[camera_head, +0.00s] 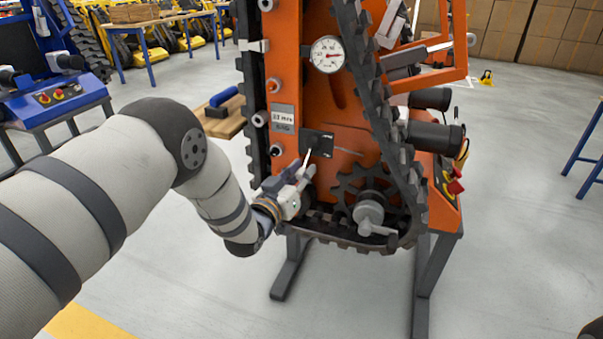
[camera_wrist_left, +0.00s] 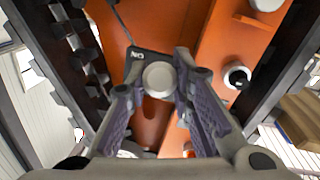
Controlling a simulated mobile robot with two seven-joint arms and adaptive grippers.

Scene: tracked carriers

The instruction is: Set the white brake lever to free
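The white brake lever (camera_head: 307,158) shows as a short pale rod at a dark plate (camera_head: 319,141) low on the orange tracked carrier (camera_head: 345,110). In the left wrist view its round pale end (camera_wrist_left: 158,79) lies between the fingertips, in front of the dark plate with white lettering. My left gripper (camera_head: 293,178) is at the lever, coming from the lower left. Its fingers (camera_wrist_left: 158,75) stand apart on both sides of the pale end, with narrow gaps; firm contact does not show. My right gripper is out of view.
The black track (camera_head: 385,130) runs close to the right of the lever, with a toothed sprocket (camera_head: 368,190) below it. A round gauge (camera_head: 328,54) sits above. A wooden board with a blue-handled tool (camera_head: 222,105) is at the left.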

